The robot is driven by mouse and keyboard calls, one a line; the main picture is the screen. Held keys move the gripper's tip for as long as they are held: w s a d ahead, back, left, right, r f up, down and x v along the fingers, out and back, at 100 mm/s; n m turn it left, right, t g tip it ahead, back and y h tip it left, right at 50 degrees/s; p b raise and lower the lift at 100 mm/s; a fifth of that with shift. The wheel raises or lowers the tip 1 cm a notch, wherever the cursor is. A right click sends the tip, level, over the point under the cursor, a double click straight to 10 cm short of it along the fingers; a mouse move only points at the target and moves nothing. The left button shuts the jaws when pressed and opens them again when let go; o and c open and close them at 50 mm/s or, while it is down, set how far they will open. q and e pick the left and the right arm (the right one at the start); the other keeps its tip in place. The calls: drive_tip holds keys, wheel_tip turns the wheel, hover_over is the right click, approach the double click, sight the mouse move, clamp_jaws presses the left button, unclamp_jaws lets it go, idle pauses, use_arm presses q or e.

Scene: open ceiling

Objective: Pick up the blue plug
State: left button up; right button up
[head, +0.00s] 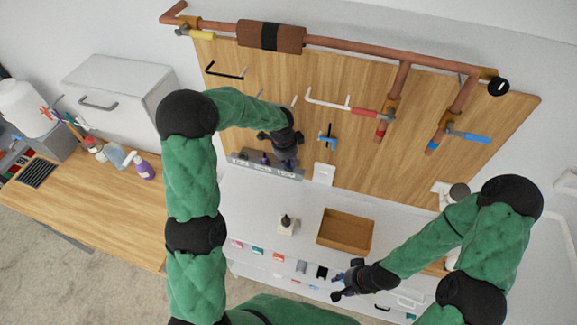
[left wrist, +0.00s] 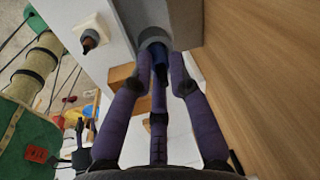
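The blue plug (left wrist: 159,69) shows in the left wrist view between my purple fingers, just below a round grey socket (left wrist: 154,38). My left gripper (left wrist: 161,66) has its fingertips around the plug. I cannot tell whether they press on it. In the head view my left gripper (head: 285,157) is at the grey panel (head: 262,170) low on the wooden board, and it hides part of that panel. Small dark plugs (head: 265,159) show on the panel to its left. My right gripper (head: 344,283) is over the front of the white cabinet, its fingers spread and empty.
A brown open box (head: 345,233) and a small white block with a dark piece (head: 287,224) stand on the white counter. Copper pipes (head: 345,46) and several coloured valve handles are on the board (head: 330,90). A wooden workbench (head: 90,210) with bottles is at the left.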

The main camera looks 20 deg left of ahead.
use_arm(q)
drive_tip(key=shift+r, duration=0.1)
idle(0.3)
drive_tip(key=shift+w+r+b, duration=0.1)
drive_tip(key=shift+r+b, duration=0.4)
drive_tip(key=shift+r, duration=0.4)
drive_tip(key=s+d+r+b, duration=0.3)
drive_tip(key=s+r+b, duration=0.1)
drive_tip(key=s+r, duration=0.7)
drive_tip(key=s, duration=0.2)
drive_tip(key=shift+s, duration=0.4)
drive_tip(key=shift+d, duration=0.1)
